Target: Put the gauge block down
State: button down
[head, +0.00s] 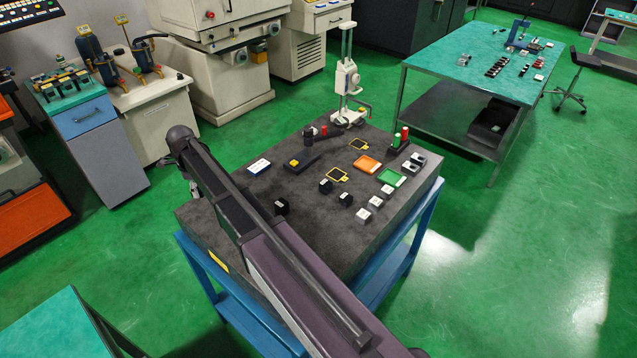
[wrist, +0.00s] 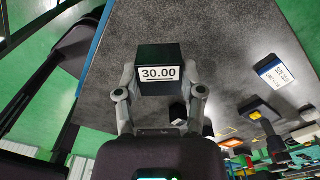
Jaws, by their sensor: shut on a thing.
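My gripper (wrist: 160,90) is shut on a black gauge block (wrist: 160,57) in the wrist view. Its white label reads 30.00, and a finger presses each side. The grey granite plate (wrist: 235,55) lies behind the block; I cannot tell whether they touch. Other small black blocks (head: 326,186) stand mid-plate, and another (head: 281,207) stands close to my arm.
Bare plate shows left of the card.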

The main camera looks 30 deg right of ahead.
jog(key=shift+n, duration=0.7)
jog(key=s+d+f+b, duration=0.2)
jog(key=s+d, duration=0.1)
jog(key=d, duration=0.1)
jog(key=s+d+f+b, duration=0.2)
jog(key=s+d, duration=0.1)
jog(key=d, duration=0.1)
jog(key=s+d+f+b, duration=0.2)
jog(key=s+d, duration=0.1)
jog(key=d, duration=0.1)
jog(key=shift+s+d+f, duration=0.25)
jog(key=b, duration=0.2)
send_over(209, 217)
jog(key=shift+s+d+f, duration=0.35)
jog(key=shift+d+f, duration=0.1)
jog(key=shift+f, duration=0.2)
jog(key=shift+w, duration=0.1)
jog(key=shift+w+a, duration=0.15)
jog(key=shift+a, duration=0.1)
jog(key=shift+w+a+f+b, duration=0.1)
jog(key=shift+a+f+b, duration=0.05)
jog(key=shift+f+b, duration=0.15)
jog(key=shift+w+a+f+b, duration=0.1)
jog(key=shift+f+b, duration=0.1)
jog(key=shift+f, duration=0.15)
jog(key=shift+f+b, duration=1.2)
jog(key=shift+b, duration=0.05)
jog(key=shift+f, duration=0.2)
